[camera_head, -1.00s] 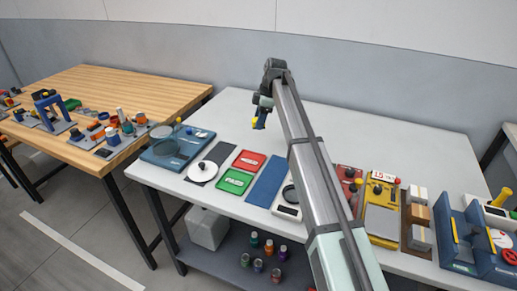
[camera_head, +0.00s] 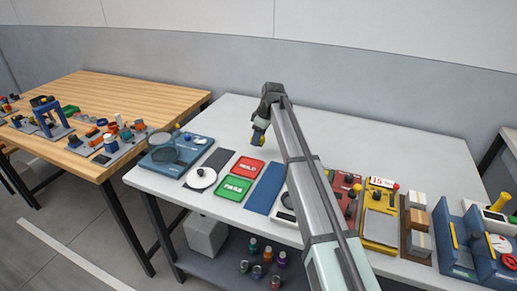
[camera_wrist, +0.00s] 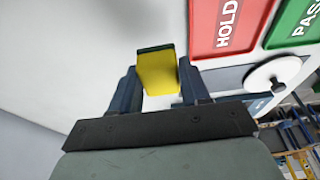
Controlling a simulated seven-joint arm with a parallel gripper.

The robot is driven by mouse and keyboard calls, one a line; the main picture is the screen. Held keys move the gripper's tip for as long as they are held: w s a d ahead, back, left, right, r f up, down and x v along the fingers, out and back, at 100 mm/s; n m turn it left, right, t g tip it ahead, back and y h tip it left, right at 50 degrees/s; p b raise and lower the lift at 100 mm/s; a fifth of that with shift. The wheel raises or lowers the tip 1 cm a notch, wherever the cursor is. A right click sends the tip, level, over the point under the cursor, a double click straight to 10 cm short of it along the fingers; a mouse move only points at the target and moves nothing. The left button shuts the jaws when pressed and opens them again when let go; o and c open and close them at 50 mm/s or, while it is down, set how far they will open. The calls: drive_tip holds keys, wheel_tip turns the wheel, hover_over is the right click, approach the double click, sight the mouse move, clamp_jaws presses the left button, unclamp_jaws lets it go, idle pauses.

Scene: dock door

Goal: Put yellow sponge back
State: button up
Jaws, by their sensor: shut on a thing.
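The yellow sponge (camera_wrist: 157,75), with a dark green face along one edge, is between the two fingers of my gripper (camera_wrist: 160,88) in the wrist view. My gripper is shut on it. In the head view my gripper (camera_head: 258,138) is over the back middle of the white table (camera_head: 330,125), behind the red HOLD tray (camera_head: 248,166). The sponge is mostly hidden there, with only a little yellow showing at the fingers. I cannot tell its exact height above the table.
A green PASS tray (camera_head: 234,188), a blue mat (camera_head: 265,188) and a white disc (camera_head: 200,178) line the front. A blue station (camera_head: 176,152) stands at the left. Red and yellow stations (camera_head: 380,212) and a blue holder (camera_head: 460,240) stand right. The table's back is clear.

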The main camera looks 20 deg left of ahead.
sight(258, 154)
drive_tip(key=shift+f, duration=2.55)
drive_tip(key=shift+f, duration=0.2)
drive_tip(key=o, duration=0.8)
drive_tip(key=shift+c, duration=0.2)
drive_tip(key=shift+r, duration=0.15)
drive_tip(key=v, duration=1.2)
drive_tip(key=shift+d, duration=0.1)
